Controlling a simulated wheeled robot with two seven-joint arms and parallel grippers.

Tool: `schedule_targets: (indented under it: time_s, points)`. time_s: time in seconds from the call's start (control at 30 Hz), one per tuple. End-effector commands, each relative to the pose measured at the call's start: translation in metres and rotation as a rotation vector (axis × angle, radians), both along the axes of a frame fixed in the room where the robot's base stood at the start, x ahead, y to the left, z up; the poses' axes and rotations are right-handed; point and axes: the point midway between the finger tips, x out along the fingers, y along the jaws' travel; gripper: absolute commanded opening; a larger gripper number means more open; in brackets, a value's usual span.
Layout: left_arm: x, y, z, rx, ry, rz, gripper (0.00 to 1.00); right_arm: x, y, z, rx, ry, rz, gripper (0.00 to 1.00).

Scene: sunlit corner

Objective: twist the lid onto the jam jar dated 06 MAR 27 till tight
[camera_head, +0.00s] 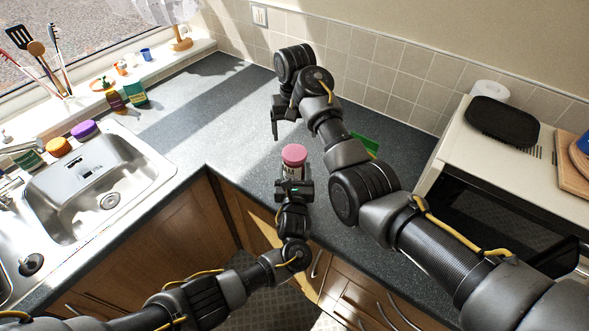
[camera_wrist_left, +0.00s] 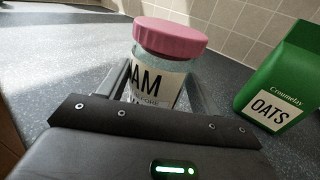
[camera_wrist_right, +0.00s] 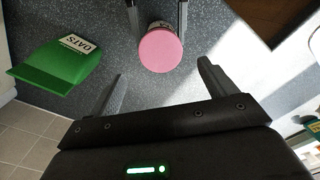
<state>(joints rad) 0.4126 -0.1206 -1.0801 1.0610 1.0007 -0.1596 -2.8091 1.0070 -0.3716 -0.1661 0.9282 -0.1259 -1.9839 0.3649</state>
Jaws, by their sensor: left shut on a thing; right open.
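The jam jar (camera_wrist_left: 156,85) stands upright on the dark counter with a pink lid (camera_head: 294,155) sitting on its mouth. Its label reads "AM" in the left wrist view; no date is legible. My left gripper (camera_head: 293,185) is shut on the jar's body from the front edge of the counter. My right gripper (camera_head: 284,126) is open and empty, behind the jar in the head view and apart from the lid. The right wrist view shows the lid (camera_wrist_right: 160,48) from above, beyond the open fingers (camera_wrist_right: 160,85).
A green oats packet (camera_wrist_left: 285,80) stands to the right of the jar, partly behind my right arm in the head view. A microwave (camera_head: 500,190) is at the right, and a sink (camera_head: 105,185) at the left. The counter behind the jar is clear.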

Motion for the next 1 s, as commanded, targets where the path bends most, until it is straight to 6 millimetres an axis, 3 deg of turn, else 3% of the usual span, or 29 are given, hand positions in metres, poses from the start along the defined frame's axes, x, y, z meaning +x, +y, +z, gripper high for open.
schedule_targets:
  time_s: [0.27, 0.7, 1.0]
  points:
    - [0.0, 0.0, 0.001, -0.001, -0.002, 0.0, 0.01, 0.0, 0.0, -0.006, 0.0, -0.001, 0.002, 0.84]
    - [0.0, 0.0, 0.001, -0.001, -0.002, 0.0, 0.01, 0.0, 0.0, -0.065, 0.0, -0.001, 0.003, 0.84]
    - [0.0, 0.0, 0.001, -0.001, -0.002, 0.0, 0.01, 0.0, 0.0, -0.08, 0.0, -0.003, 0.004, 0.84]
